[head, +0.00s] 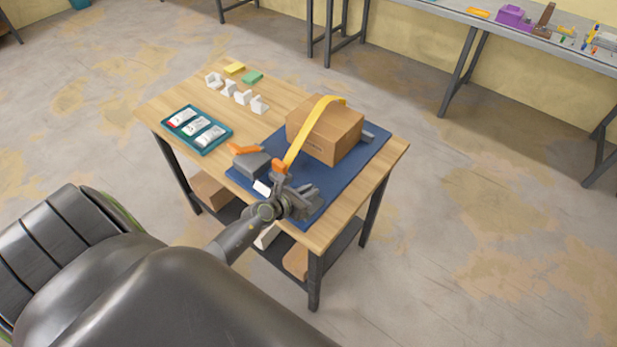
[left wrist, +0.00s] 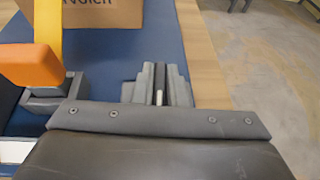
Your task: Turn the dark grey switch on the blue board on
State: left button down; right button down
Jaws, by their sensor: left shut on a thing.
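The blue board (head: 350,175) lies on the wooden table; it also shows in the left wrist view (left wrist: 100,60). I cannot make out a separate switch. A cardboard box (head: 326,132) stands on the board under a yellow strap (head: 305,135), which runs down to an orange piece (head: 280,167). My left gripper (head: 292,192) is over the board's near part, its fingers (left wrist: 158,85) shut on a thin pale piece, mostly hidden. My right gripper is not in view.
A teal tray (head: 229,132) with several packets is on the table's left. Several white brackets (head: 243,97), a yellow block (head: 234,68) and a green block (head: 252,77) lie towards the back. The table's right edge is close to the board.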

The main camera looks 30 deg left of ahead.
pick_arm(q)
jog(key=n+y+p, duration=0.1)
jog(key=p, duration=0.1)
jog(key=n+y+p, duration=0.2)
jog(key=p, duration=0.1)
jog(key=shift+d+r+y, duration=0.1)
jog(key=shift+r+y, duration=0.2)
jog(key=shift+r, duration=0.05)
jog(key=shift+f+n+y, duration=0.1)
jog(key=shift+n+y, duration=0.3)
jog(key=shift+w+f+n+y, duration=0.15)
jog(key=shift+n+y, duration=0.45)
jog(key=shift+y, duration=0.2)
jog(key=shift+n+g+y, duration=0.5)
jog(key=shift+n+y, duration=0.3)
jog(key=shift+y, duration=0.1)
jog(key=c, duration=1.5)
grip_release()
jog(key=shift+o, duration=0.2)
